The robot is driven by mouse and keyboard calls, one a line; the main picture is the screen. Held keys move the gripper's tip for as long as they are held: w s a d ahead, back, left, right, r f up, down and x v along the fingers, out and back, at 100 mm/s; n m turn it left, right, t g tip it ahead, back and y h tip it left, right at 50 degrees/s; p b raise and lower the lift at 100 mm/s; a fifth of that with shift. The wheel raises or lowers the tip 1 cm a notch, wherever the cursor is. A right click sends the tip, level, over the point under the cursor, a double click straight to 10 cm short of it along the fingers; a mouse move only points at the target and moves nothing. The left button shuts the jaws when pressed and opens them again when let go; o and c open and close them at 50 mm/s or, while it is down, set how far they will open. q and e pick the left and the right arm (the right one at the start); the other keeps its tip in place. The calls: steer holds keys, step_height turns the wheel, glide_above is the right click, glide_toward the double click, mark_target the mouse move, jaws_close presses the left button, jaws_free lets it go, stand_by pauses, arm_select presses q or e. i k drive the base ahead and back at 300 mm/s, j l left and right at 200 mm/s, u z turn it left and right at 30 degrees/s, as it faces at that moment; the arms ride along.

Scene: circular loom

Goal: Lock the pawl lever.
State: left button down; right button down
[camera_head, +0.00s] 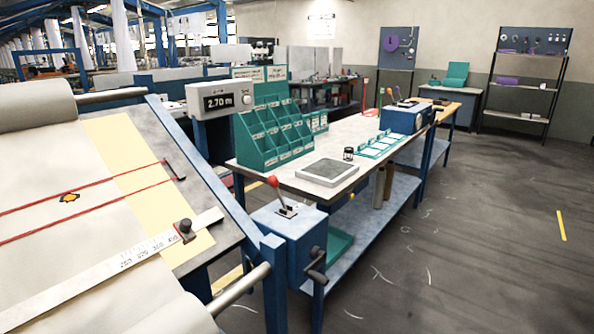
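A lever with a red ball knob, which looks like the pawl lever (280,195), stands on top of a blue box (290,245) at the lower middle of the head view. The lever leans up and to the left from a small light plate. A dark hand crank (317,267) sticks out from the right side of the box. Whether the lever's pawl is engaged cannot be seen. Neither of my grippers is in view.
A sloped frame with light cloth (70,245), red cords and a ruler (135,250) fills the left. Behind the blue box stands a long workbench (345,140) with a teal bin rack (270,135) and a grey tray (327,171).

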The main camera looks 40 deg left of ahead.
mark_target(273, 180)
steer(key=i+u, duration=0.2)
steer(key=i, duration=0.25)
steer(key=i+l+u, duration=0.15)
steer(key=i, duration=0.25)
steer(key=i+l+u, duration=0.2)
steer(key=i, duration=0.25)
steer(key=i+u, duration=0.25)
steer(key=u, duration=0.2)
steer(key=i+u, duration=0.2)
steer(key=u, duration=0.2)
steer(key=i+l+u, duration=0.2)
steer(key=u, duration=0.25)
steer(key=i+l+u, duration=0.2)
steer(key=u, duration=0.2)
steer(key=i+l+u, duration=0.15)
steer(key=l+u, duration=0.15)
steer(key=u, duration=0.15)
